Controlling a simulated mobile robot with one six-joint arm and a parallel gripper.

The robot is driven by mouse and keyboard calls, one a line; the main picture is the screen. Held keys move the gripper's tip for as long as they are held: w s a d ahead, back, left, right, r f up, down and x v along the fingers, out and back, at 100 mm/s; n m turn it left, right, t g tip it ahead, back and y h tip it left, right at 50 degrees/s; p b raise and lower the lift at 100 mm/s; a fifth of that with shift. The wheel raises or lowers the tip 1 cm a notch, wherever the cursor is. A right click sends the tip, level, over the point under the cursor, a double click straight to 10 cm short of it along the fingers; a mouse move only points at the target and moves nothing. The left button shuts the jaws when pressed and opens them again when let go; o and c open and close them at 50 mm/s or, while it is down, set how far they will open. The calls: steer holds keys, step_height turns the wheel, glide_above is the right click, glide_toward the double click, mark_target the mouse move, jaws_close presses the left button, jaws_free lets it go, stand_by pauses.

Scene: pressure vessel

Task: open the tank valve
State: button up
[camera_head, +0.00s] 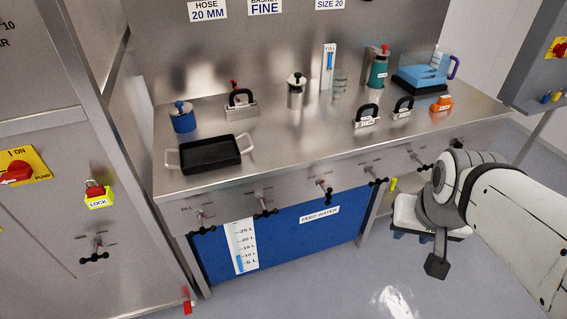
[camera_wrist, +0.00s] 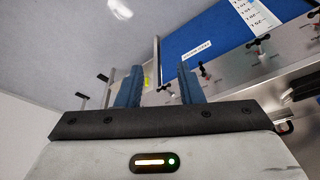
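Several small black-handled valves line the front panel of the steel bench, including a left one (camera_head: 203,217), a second (camera_head: 265,205), a red-marked one (camera_head: 324,190) and one further right (camera_head: 376,180). Their labels are too small to read, so I cannot tell which is the tank valve. A blue tank (camera_head: 290,245) marked FEED WATER is below them. In the wrist view my gripper (camera_wrist: 158,75) has its two blue fingers apart with nothing held between them.
A steel cabinet with a yellow LOCK tag (camera_head: 98,201) stands left. Floor in front (camera_head: 350,285) is clear.

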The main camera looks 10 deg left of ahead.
mark_target(265, 214)
steer(key=w+a+f+m+t+b, duration=0.35)
steer(key=w+f+b, duration=0.45)
steer(key=w+f, duration=0.45)
steer(key=w+a+f+m+t+y+b, duration=0.1)
steer(key=w+a+f+t+y+b, duration=0.25)
steer(key=w+a+f+b, duration=0.55)
steer(key=w+a+f+m+y+b, duration=0.1)
steer(key=a+f+y+b, duration=0.2)
steer(key=a+f, duration=0.2)
steer(key=w+a+f+m+y+b, duration=0.1)
steer(key=a+f+y+b, duration=0.2)
steer(key=a, duration=0.7)
steer(key=w+a+f+m+g+y+b, duration=0.1)
steer(key=w+a+f+y+b, duration=0.1)
steer(key=a+f, duration=0.4)
steer(key=shift+a+f+y+b, duration=0.3)
steer(key=shift+a+y+b, duration=0.15)
steer(key=shift+a+y, duration=0.45)
jaws_close()
steer(key=shift+s, duration=0.1)
